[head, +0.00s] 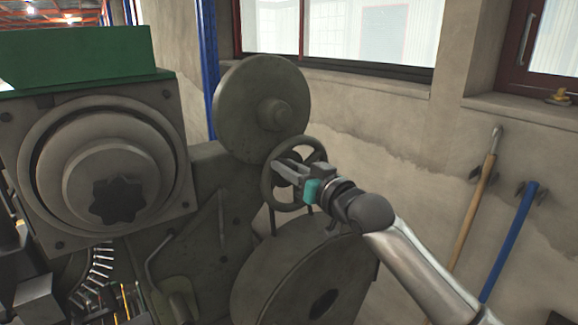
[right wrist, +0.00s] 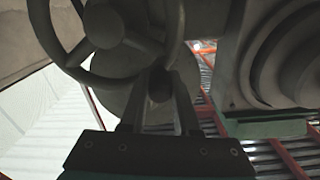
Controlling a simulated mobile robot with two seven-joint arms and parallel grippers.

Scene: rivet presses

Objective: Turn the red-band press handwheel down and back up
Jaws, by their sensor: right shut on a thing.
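The dark grey spoked handwheel (head: 266,186) is on the side of the press, below a round disc. I see no red band on the press in these views. My right gripper (head: 279,166) reaches the wheel from the right. In the right wrist view the wheel (right wrist: 103,26) fills the upper left, and the gripper (right wrist: 160,84) is shut on a part of it, with one finger on each side of a short dark piece. Whether that piece is a rim section or a handle is hard to tell. My left gripper is not in view.
The press body (head: 205,200) stands at left with a green block (head: 75,58) on top. A large disc (head: 270,285) is below the handwheel. Wooden-handled (head: 475,195) and blue-handled (head: 510,240) tools hang on the wall at right.

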